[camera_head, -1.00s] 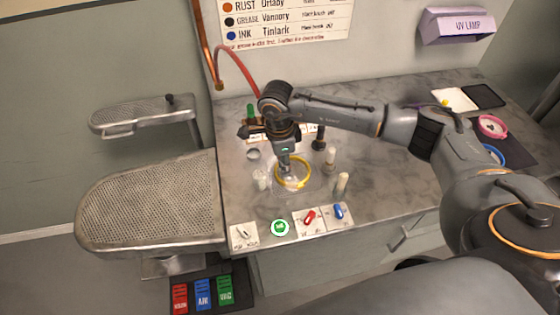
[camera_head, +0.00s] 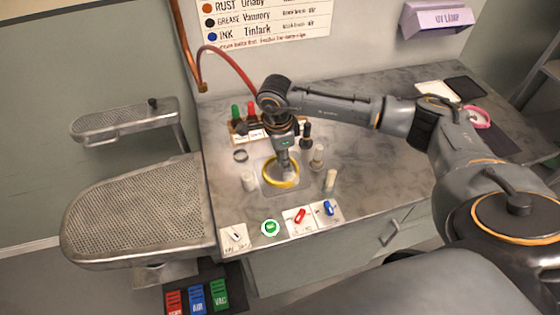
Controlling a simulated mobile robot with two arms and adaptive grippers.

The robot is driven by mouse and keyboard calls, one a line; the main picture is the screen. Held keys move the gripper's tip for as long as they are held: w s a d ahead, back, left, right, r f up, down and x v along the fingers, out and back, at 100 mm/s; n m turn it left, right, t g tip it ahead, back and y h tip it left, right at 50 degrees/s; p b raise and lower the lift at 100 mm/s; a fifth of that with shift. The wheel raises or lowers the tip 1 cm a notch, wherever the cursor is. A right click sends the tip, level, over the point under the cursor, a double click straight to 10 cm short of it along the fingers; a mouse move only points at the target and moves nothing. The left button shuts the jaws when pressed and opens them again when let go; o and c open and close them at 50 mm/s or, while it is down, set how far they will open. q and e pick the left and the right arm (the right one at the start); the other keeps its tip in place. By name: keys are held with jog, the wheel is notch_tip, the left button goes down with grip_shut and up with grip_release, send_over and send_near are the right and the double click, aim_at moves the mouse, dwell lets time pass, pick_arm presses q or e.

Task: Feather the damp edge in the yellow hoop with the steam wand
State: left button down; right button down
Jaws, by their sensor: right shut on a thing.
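The yellow hoop (camera_head: 281,185) lies on a clear square sheet on the marble counter. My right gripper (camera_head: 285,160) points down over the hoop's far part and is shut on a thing. That thing is small and mostly hidden by the gripper; it appears to be the steam wand, but I cannot make out its tip or whether it touches the hoop's cloth. The damp edge is too small to tell. A red hose (camera_head: 232,62) runs from a copper pipe and passes out of sight behind my right arm. My left gripper is not in view.
A rack with green and red handles (camera_head: 237,112) is behind. A perforated pressing board (camera_head: 140,210) is left.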

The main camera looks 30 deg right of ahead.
jog(key=shift+w+d+b, duration=0.3)
jog(key=shift+w+d, duration=0.05)
jog(key=shift+d, duration=0.4)
jog(key=shift+w+d+b, duration=0.35)
jog(key=shift+w+b, duration=0.05)
jog(key=shift+w, duration=0.15)
jog(key=shift+w+d+b, duration=0.3)
jog(key=shift+w+b, duration=0.1)
jog(key=shift+w, duration=0.1)
notch_tip(320, 180, up, 7)
jog(key=p, duration=0.3)
jog(key=shift+p, duration=0.35)
